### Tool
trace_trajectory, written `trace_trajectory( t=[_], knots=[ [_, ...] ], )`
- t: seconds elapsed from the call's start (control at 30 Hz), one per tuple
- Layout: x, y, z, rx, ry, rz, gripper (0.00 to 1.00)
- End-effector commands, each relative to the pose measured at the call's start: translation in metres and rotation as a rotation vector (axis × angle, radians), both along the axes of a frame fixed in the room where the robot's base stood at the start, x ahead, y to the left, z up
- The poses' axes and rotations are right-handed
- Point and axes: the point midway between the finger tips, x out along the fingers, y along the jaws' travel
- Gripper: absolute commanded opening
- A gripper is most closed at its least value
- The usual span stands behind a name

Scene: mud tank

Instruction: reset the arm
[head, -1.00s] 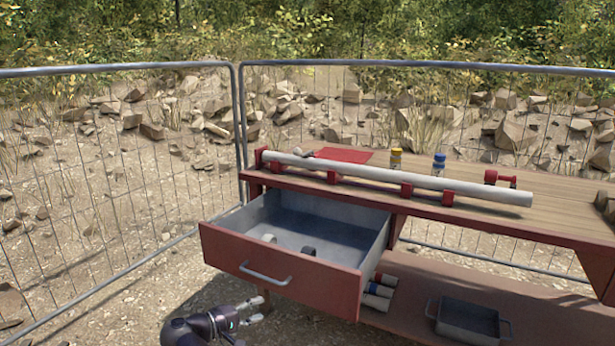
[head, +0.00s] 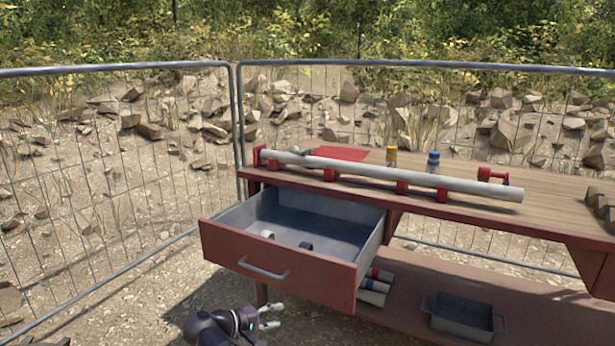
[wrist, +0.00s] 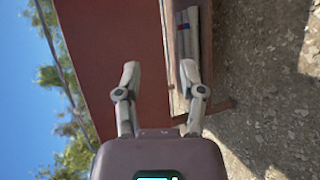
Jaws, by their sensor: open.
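My gripper (head: 270,317) is at the bottom of the head view, low in front of the workbench and below the open drawer. Its two fingers are apart with nothing between them. The wrist view shows the open fingers (wrist: 160,88) too, with the red drawer front (wrist: 115,60) beyond them on the left and rolled white tubes (wrist: 187,35) beyond on the right. The red drawer (head: 275,262) is pulled out, and two small dark and light pieces (head: 305,245) lie in it.
A grey tray (head: 462,317) stands on the lower shelf. A wire fence (head: 110,170) runs behind.

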Motion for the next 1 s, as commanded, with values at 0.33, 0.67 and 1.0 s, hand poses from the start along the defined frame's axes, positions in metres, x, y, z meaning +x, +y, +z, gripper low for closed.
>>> trace_trajectory(
  t=[0.33, 0.67, 1.0],
  knots=[
    [0.001, -0.075, -0.038, 0.192, 0.124, -0.125, 0.51],
    [-0.012, -0.145, -0.077, 0.446, 0.235, -0.270, 0.51],
    [-0.035, -0.199, -0.106, 0.729, 0.308, -0.414, 0.51]
  ],
)
